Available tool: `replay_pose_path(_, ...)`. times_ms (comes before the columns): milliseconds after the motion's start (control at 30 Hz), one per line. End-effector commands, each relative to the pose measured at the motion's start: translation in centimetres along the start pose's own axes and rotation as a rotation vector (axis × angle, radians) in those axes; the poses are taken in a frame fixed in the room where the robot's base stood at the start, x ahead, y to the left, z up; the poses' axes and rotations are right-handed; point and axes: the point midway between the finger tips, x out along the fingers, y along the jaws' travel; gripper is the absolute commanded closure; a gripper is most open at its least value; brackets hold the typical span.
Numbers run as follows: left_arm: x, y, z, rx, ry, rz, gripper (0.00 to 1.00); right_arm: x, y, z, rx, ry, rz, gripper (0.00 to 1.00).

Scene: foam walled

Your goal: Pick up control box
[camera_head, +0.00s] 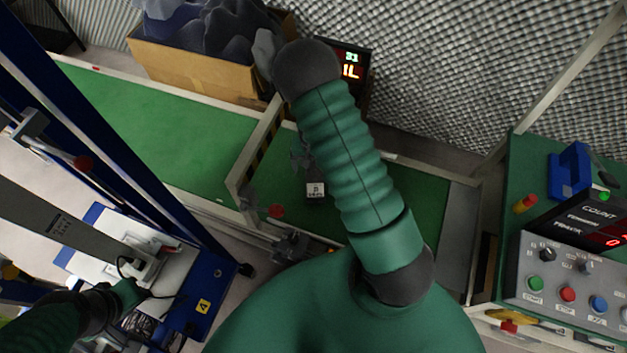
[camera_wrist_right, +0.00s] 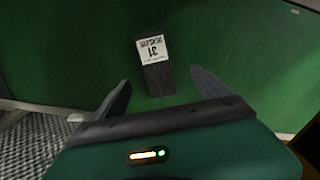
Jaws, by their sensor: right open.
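The control box, a small dark box with a white label marked 31 (camera_wrist_right: 155,75), lies on the green conveyor belt. In the right wrist view my right gripper (camera_wrist_right: 159,77) is open. Its two fingers are on either side of the box's near end, with a gap on each side, and the labelled end reaches past the fingertips. In the head view the box's label (camera_head: 315,191) shows left of my right arm, which partly hides my right gripper (camera_head: 301,153). My left gripper (camera_head: 128,291) is at the lower left, far from the box, and its fingers are unclear.
A barrier with a striped edge (camera_head: 262,150) crosses the belt left of the box. A cardboard box of dark foam (camera_head: 190,68) and a lit display (camera_head: 352,70) stand behind. A button panel (camera_head: 565,280) is at right. A blue-framed machine (camera_head: 205,285) is at left.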

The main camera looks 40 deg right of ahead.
Motion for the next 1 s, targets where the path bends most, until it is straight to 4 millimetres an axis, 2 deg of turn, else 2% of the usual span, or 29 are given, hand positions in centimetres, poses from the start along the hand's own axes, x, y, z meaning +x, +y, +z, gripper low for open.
replay_pose_path(33,0.8,0.0,0.2,0.000,0.000,0.000,0.64,2.0,0.2,-0.1,0.001,-0.006,0.002,0.15)
replay_pose_path(100,1.2,0.0,0.2,0.000,0.000,0.000,0.64,3.8,0.2,-0.2,0.002,-0.006,0.000,0.15)
replay_pose_path(200,1.5,0.0,0.3,0.000,0.000,0.000,0.64,5.4,0.3,-0.3,0.001,-0.005,-0.002,0.15)
replay_pose_path(367,2.0,0.0,0.4,0.001,0.001,0.000,0.64,6.9,0.5,-0.3,0.000,-0.003,-0.002,0.15)
replay_pose_path(500,3.0,0.0,0.7,0.001,0.001,0.000,0.64,9.6,0.9,-0.6,0.001,-0.004,0.000,0.15)
replay_pose_path(600,3.2,0.0,0.7,0.001,0.000,0.000,0.64,10.8,0.7,-0.6,-0.001,-0.002,0.000,0.15)
replay_pose_path(867,3.1,0.0,0.7,0.000,0.000,0.000,0.64,11.0,0.8,-0.7,0.000,-0.001,-0.003,0.16)
replay_pose_path(1000,3.1,0.0,0.7,0.000,0.000,0.000,0.64,11.0,0.8,-0.7,0.000,-0.002,-0.002,0.34)
